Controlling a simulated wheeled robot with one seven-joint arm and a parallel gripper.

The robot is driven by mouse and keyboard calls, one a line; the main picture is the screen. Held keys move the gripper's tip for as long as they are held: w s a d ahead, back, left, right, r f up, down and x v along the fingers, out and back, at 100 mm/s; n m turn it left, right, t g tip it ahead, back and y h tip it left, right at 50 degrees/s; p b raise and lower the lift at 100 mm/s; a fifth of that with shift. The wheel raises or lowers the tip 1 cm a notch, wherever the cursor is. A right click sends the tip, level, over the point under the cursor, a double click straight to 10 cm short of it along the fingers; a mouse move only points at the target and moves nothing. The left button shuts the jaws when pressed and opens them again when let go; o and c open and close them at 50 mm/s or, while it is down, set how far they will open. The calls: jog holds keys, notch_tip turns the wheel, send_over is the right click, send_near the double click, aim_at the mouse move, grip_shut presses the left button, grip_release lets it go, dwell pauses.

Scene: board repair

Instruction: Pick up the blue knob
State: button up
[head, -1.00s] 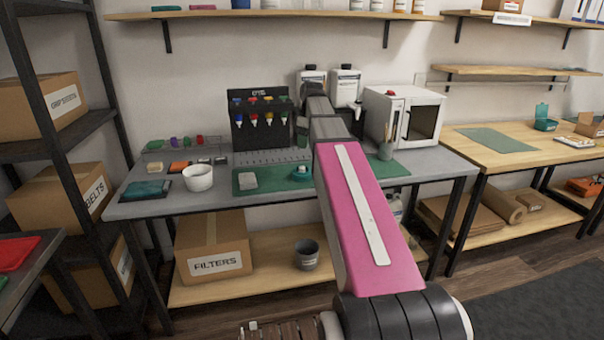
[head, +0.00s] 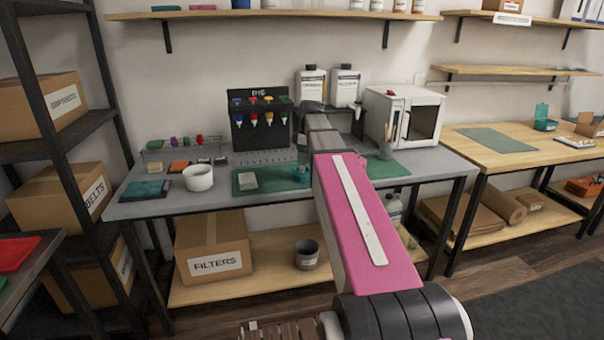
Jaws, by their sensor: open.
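A small blue knob (head: 237,102) sits at the upper left of the black dye rack (head: 258,140), at the left end of a row of coloured knobs. The rack stands at the back of the grey workbench. My gripper (head: 309,107) is at the far end of my pink arm, just right of the rack and apart from the blue knob. It is open. Its fingers are mostly hidden by my own arm links, and nothing is seen held in it.
A white bowl (head: 199,178) and a teal item (head: 146,190) stand left on the bench. A green mat (head: 262,186) lies in front of the rack. Two white bottles (head: 345,84) and a white oven-like box (head: 403,115) stand to the right.

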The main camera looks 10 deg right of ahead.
aim_at(302, 167)
jog(key=shift+a+f, duration=0.2)
jog(key=shift+f, duration=0.9)
jog(key=shift+a+f, duration=0.15)
jog(key=shift+f, duration=0.9)
jog(key=shift+f, duration=0.1)
grip_shut()
